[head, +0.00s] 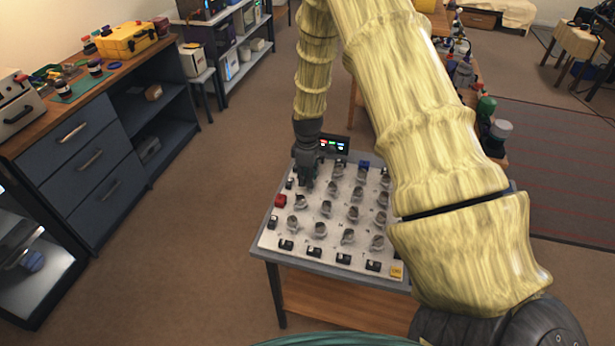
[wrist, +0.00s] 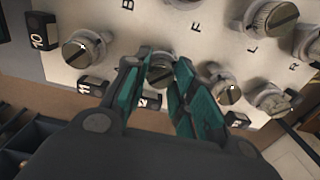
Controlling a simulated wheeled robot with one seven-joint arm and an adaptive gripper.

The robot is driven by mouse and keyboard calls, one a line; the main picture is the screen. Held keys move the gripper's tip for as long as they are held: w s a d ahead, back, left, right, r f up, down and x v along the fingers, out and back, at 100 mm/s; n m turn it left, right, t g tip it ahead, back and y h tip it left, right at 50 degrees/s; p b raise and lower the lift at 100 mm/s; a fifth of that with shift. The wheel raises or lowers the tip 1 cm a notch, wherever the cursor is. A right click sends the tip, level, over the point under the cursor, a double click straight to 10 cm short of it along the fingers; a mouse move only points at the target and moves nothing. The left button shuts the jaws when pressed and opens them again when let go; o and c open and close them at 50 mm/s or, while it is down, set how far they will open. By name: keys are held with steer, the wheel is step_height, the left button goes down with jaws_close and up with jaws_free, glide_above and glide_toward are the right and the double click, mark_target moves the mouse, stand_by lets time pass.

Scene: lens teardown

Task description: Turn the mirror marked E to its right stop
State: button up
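The panel (head: 330,262) carries rows of small round mirrors on posts. In the head view my gripper (head: 307,183) points down at its far left part. In the wrist view my gripper (wrist: 161,72) has its teal fingers on either side of one slotted mirror (wrist: 159,76). The fingers lie close to its sides, but I cannot tell whether they press on it. Its letter is not readable, and no E shows in the wrist view. The letters B, F, L and R show near other mirrors.
Neighbouring mirrors stand close on both sides, one at the left (wrist: 85,48) and one at the right (wrist: 222,86). Black numbered blocks line the panel edge. A lit display (head: 334,144) stands at the back, and a red button (head: 280,201) is on the left.

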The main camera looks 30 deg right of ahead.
steer(key=shift+d, duration=0.1)
steer(key=m, duration=0.4)
steer(key=shift+m+b, duration=0.4)
steer(key=m, duration=0.4)
steer(key=shift+r+m, duration=0.1)
steer(key=shift+m, duration=0.2)
steer(key=m, duration=0.4)
steer(key=shift+d+m, duration=0.1)
steer(key=shift+m, duration=2.1)
steer(key=o, duration=1)
steer(key=shift+o, duration=0.2)
